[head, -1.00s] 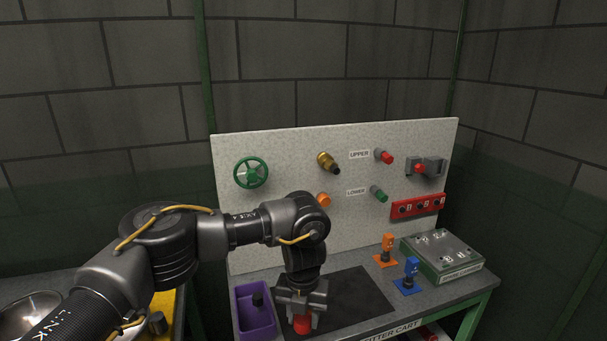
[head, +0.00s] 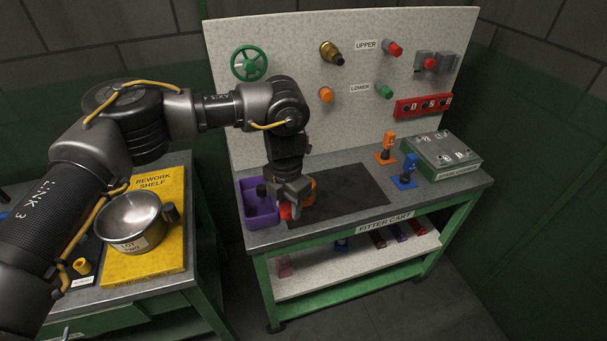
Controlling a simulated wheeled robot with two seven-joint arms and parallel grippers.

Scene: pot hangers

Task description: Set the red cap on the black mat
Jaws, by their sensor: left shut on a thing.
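The red cap (head: 286,211) is low between the fingers of my left gripper (head: 290,207), which is shut on it. Only part of the cap shows. The gripper points down at the left end of the black mat (head: 345,190), which lies on the cart top. I cannot tell whether the cap touches the mat. An orange thing (head: 310,191) shows just right of the gripper, partly hidden behind it. My right gripper is not in view.
A purple tray (head: 260,213) holding a dark piece stands close left of the gripper. Orange (head: 386,147) and blue (head: 408,170) pieces and a grey-green box (head: 444,150) stand right of the mat. The upright board (head: 290,110) rises behind. Most of the mat is bare.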

